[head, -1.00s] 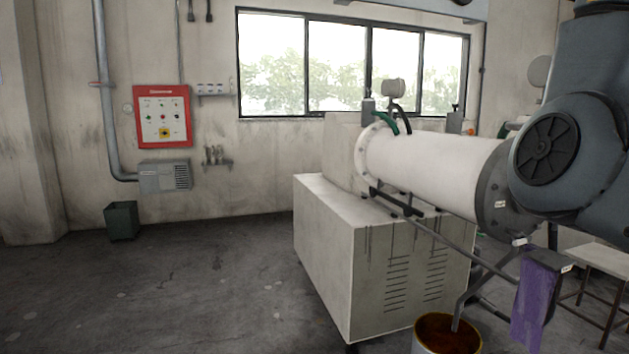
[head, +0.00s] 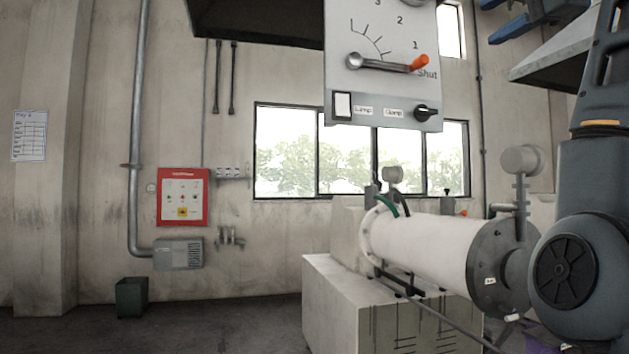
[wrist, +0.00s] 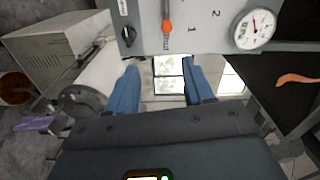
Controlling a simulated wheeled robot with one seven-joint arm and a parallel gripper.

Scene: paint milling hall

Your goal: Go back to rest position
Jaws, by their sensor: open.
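My gripper (wrist: 159,66) is open and empty, with its two blue fingers spread apart in the wrist view. In the head view the gripper (head: 490,21) is raised at the top right, partly cut off by the frame edge. A grey control panel (head: 350,88) hangs to its left, and the gripper is apart from it in the head view. The panel's lever has an orange tip (head: 419,62) at the "Shut" mark. In the wrist view the lever (wrist: 166,25) lies beyond the fingers.
A white cylindrical mill (head: 418,240) on a pale cabinet (head: 340,300) stands below. A dark-sided hood (head: 560,50) is at the upper right. In the wrist view a gauge (wrist: 255,29) and an orange item on a dark surface (wrist: 297,79) show.

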